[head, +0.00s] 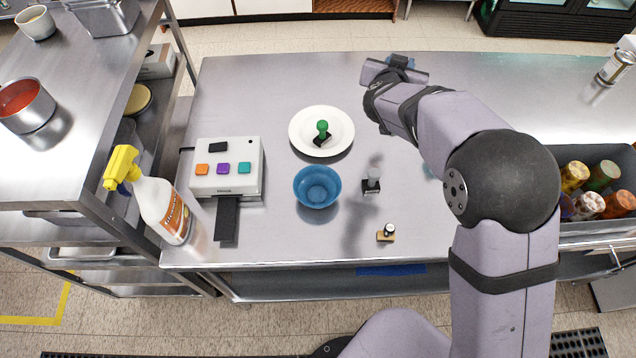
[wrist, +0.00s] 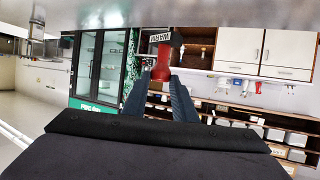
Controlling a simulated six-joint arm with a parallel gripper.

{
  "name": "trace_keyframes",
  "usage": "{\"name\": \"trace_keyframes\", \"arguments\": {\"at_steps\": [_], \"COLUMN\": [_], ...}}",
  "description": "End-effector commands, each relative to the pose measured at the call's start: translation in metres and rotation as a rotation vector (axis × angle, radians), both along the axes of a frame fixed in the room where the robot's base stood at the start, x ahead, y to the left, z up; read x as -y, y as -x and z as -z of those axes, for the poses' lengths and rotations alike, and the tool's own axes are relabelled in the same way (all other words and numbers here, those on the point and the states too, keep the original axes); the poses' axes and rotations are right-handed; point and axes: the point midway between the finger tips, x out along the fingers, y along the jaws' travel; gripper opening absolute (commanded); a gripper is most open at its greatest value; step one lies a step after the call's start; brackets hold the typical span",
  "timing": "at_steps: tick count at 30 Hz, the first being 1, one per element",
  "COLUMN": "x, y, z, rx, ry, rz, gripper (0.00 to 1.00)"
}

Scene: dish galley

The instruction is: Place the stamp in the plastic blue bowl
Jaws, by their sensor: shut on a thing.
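The blue bowl (head: 317,187) stands upright on the steel counter and looks empty. My gripper (head: 400,62) is beyond the bowl and to its right, near the counter's far edge. In the wrist view its fingers (wrist: 172,82) are shut on a red-handled stamp (wrist: 161,66) with a dark block marked "WARM". The held stamp cannot be made out in the head view. A green-handled stamp (head: 322,130) stands on the white plate (head: 342,119). A grey-handled stamp (head: 372,182) and a small stamp with a wooden base (head: 386,234) stand right of the bowl.
A white box with coloured buttons (head: 226,168) stands left of the bowl. A spray bottle (head: 163,205) is near the counter's left edge. A grey bin of jars (head: 600,180) is at the right. The counter between plate and arm is clear.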

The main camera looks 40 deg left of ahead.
Motion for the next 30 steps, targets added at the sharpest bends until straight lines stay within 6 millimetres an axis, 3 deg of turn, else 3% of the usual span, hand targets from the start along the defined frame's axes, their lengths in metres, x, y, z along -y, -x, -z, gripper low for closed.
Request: {"name": "trace_keyframes", "arguments": {"at_steps": [1,6,10,15,18,22,25,30], "x": [-0.018,-0.062,-0.086,-0.098,-0.094,-0.079,-0.061,-0.020], "y": [0.021,0.091,0.150,0.226,0.264,0.299,0.312,0.311], "z": [-0.005,-0.016,-0.018,-0.015,-0.009,0.002,0.013,0.038], "rx": [0.002,0.001,0.001,0.000,0.001,0.001,-0.001,-0.001], "ry": [-0.001,0.001,0.002,0.002,0.004,0.004,0.005,0.007], "rz": [-0.042,-0.169,-0.269,-0.392,-0.451,-0.500,-0.512,-0.485], "gripper": [0.03,0.03,0.03,0.03,0.03,0.03,0.03,0.03]}}
